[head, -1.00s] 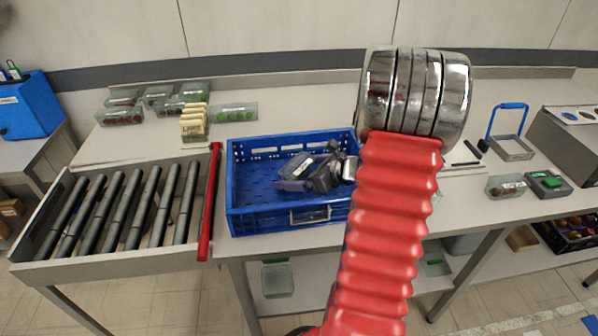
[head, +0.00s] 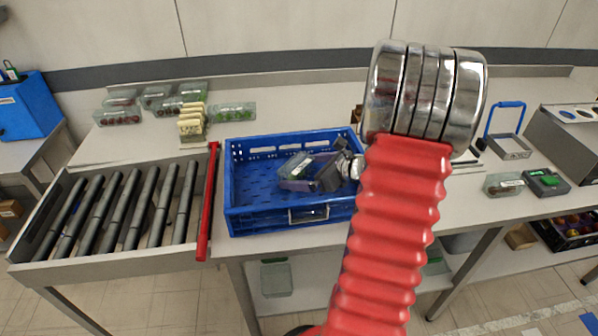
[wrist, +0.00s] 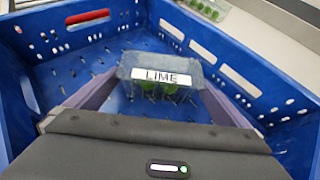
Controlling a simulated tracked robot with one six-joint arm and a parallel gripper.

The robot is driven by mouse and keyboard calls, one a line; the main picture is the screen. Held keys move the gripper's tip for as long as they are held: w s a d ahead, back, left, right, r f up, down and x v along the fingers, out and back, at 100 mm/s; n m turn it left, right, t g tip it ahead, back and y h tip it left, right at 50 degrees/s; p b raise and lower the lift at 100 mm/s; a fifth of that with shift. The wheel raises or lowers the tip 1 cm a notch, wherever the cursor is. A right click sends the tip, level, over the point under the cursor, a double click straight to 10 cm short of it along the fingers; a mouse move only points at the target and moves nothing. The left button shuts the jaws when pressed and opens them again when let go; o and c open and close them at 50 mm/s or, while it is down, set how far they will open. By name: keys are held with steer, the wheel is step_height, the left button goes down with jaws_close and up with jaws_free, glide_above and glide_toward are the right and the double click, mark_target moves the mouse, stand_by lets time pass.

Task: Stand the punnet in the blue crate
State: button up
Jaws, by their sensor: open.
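The clear punnet of green limes with a white LIME label (wrist: 165,76) is inside the blue crate (head: 272,220). In the wrist view it looks upright on the perforated crate floor, label towards me. In the head view the punnet (head: 296,166) is left of my gripper (head: 303,172), partly hidden by it. My gripper (wrist: 160,92) is open, low inside the crate, with one finger on each side of the punnet's near end. I cannot tell whether either finger touches it. The crate (wrist: 240,75) holds nothing else that I can see.
A roller conveyor (head: 125,210) with a red bar (head: 208,205) lies left of the crate. Several filled punnets (head: 160,97) and a cream stack (head: 192,122) stand behind. A punnet (head: 503,184) and a dark device (head: 546,183) are at right. Crate walls surround my gripper.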

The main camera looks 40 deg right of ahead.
steer(key=v, duration=0.9)
steer(key=shift+s, duration=0.15)
stand_by(0.5)
